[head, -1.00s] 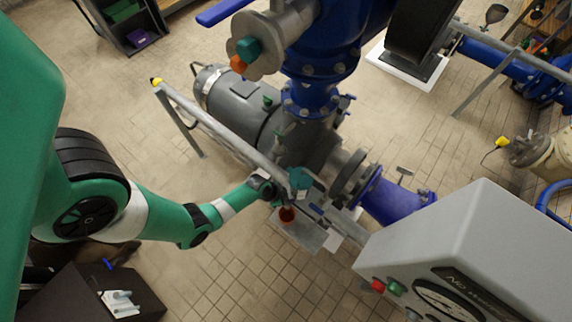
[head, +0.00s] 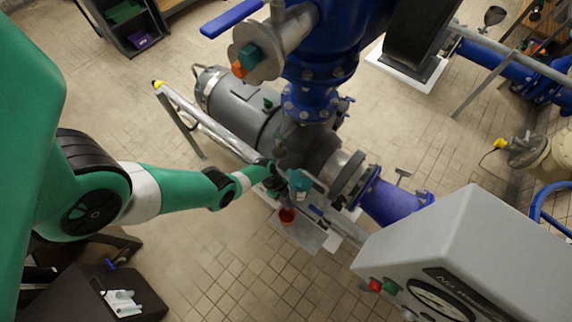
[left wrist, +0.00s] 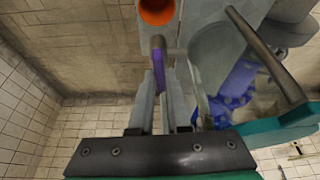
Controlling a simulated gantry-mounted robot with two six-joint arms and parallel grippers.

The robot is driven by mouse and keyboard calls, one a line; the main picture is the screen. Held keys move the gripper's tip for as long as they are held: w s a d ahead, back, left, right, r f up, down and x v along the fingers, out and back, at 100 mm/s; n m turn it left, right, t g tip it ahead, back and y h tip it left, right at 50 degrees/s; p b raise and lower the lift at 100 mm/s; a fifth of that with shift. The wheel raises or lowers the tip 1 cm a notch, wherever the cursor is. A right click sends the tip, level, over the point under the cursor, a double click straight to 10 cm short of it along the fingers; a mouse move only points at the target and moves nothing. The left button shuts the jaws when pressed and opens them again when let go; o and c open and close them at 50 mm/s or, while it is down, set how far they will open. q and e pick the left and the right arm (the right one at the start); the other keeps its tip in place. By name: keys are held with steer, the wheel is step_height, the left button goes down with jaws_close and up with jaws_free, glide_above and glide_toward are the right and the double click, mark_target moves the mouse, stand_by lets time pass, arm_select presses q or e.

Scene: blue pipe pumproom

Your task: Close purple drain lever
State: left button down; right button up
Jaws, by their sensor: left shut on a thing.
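The purple drain lever (left wrist: 161,66) shows in the left wrist view as a flat purple piece on a brownish stem, just below an orange round opening. My left gripper (left wrist: 165,88) has its two grey fingers either side of the lever and is shut on it. In the head view my left gripper (head: 277,180) is beside the pump, at the near end of the grey rail; the lever cannot be made out there. My right gripper is not in view.
An orange-red cup-like opening (head: 287,215) sits close by my gripper, above a grey plate (head: 302,234). The grey pump motor (head: 238,105) and blue pipe (head: 310,98) stand behind. A grey gauge box (head: 455,245) stands at right. Tiled floor at lower middle is clear.

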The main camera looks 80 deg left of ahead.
arm_select(q)
steer(key=shift+m, duration=0.4)
steer(key=c, duration=0.9)
jaws_free()
steer(key=p+v, duration=1.1)
steer(key=shift+w+a+r, duration=0.1)
steer(key=shift+a+r, duration=0.05)
steer(key=shift+r, duration=0.2)
